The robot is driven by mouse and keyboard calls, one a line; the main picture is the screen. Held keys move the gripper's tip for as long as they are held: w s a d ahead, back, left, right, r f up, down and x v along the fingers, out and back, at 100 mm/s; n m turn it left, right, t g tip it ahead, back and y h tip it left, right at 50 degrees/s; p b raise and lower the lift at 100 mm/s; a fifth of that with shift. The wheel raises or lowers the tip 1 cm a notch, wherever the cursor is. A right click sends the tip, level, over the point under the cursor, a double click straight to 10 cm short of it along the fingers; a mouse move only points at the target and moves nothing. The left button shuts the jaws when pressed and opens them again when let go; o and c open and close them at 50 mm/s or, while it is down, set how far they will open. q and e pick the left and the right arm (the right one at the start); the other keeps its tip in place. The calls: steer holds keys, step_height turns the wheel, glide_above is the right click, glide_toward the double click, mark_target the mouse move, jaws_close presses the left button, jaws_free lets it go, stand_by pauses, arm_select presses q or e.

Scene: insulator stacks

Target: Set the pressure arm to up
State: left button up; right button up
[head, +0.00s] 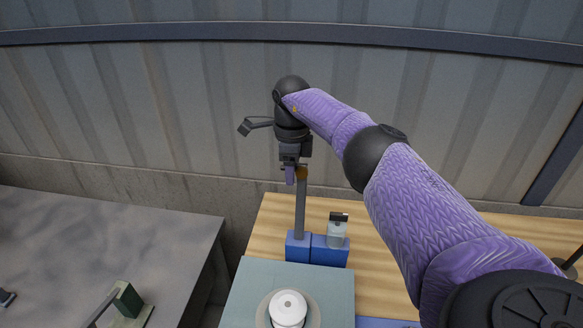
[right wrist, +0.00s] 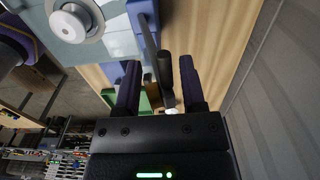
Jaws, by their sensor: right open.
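The pressure arm appears to be the grey bar (head: 300,212) standing nearly upright from a blue base (head: 298,246) on the wooden table. Its top end, with a brownish part, lies just under my right gripper (head: 292,176). In the right wrist view my right gripper (right wrist: 158,66) is open, with its two dark fingers apart. A dark rod-like handle (right wrist: 165,70) shows between the fingers, beside the grey bar (right wrist: 149,42). I cannot tell whether a finger touches it. A white round insulator piece (head: 288,307) sits on the grey-green plate in front. My left gripper is not in view.
A small grey device (head: 338,231) with a dark top stands on the blue base's right part. A grey table (head: 110,235) with a green block (head: 127,299) lies to the left, across a gap. A corrugated wall (head: 180,100) rises behind.

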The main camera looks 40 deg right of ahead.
steer(key=shift+r, duration=0.15)
step_height(320, 180, up, 10)
stand_by(0.3)
stand_by(0.4)
